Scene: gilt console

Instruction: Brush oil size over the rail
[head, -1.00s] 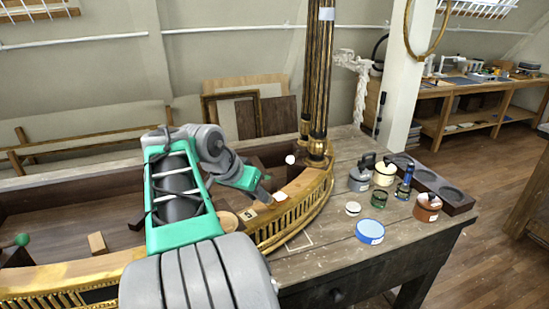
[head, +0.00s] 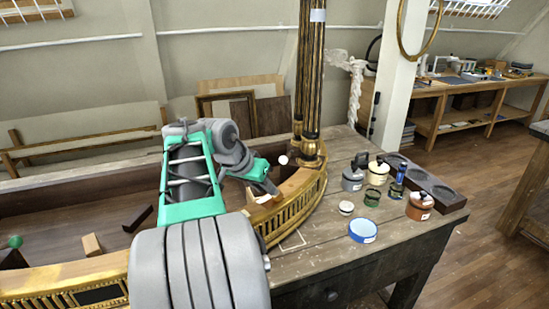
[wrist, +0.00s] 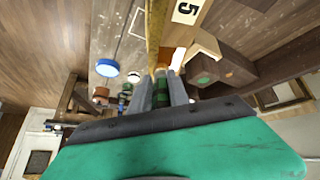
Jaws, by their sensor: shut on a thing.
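The gilt rail (head: 300,190) curves around the console's front right corner, with a pierced band below its golden top. My gripper (head: 273,190) is low over the rail's top, left of the gilt columns. In the wrist view, my gripper (wrist: 162,92) is shut on a slim brush (wrist: 162,72) with a greenish handle and pale ferrule. The brush end points at the rail's gold edge (wrist: 154,30); whether it touches is unclear. An open green jar (head: 372,198) stands on the tabletop at right. The jar's contents are too small to tell.
Gilt columns (head: 310,90) rise close right of my gripper. A grey pot (head: 352,182), cream pot (head: 378,172), blue bottle (head: 398,182), terracotta pot (head: 420,207) and blue-rimmed tub (head: 363,231) stand by a dark recessed tray (head: 440,192).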

